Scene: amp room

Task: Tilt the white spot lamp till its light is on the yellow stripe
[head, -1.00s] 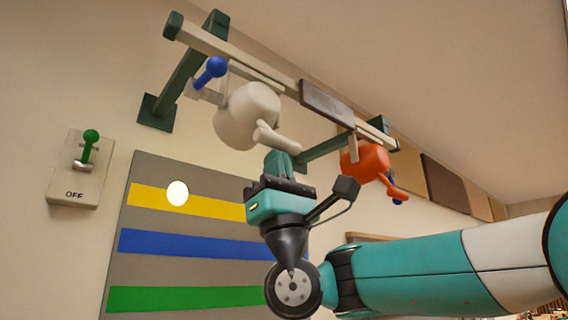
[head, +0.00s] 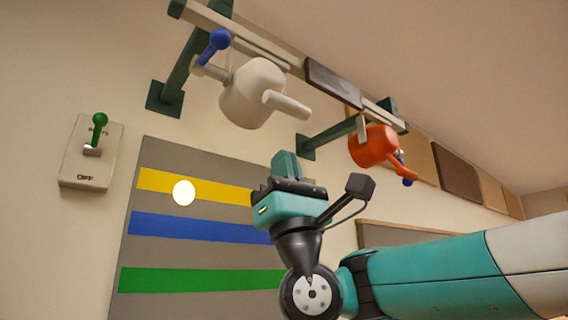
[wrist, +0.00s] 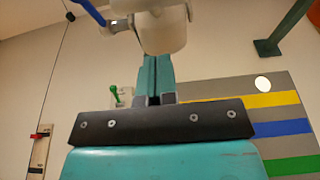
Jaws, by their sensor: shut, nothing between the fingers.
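The white spot lamp (head: 252,95) hangs from the rail, with a stubby white handle (head: 288,104) pointing right and slightly down. A blue-knobbed lever (head: 215,46) is at its left. Its round light spot (head: 184,192) lies on the yellow stripe (head: 222,193) of the grey wall panel.
An orange lamp (head: 373,146) hangs farther right on the same rail (head: 250,45), past a dark box (head: 333,84). Green brackets hold the rail to the wall. A wall switch with a green lever (head: 97,130) is at the left. Blue (head: 200,227) and green stripes lie below the yellow one.

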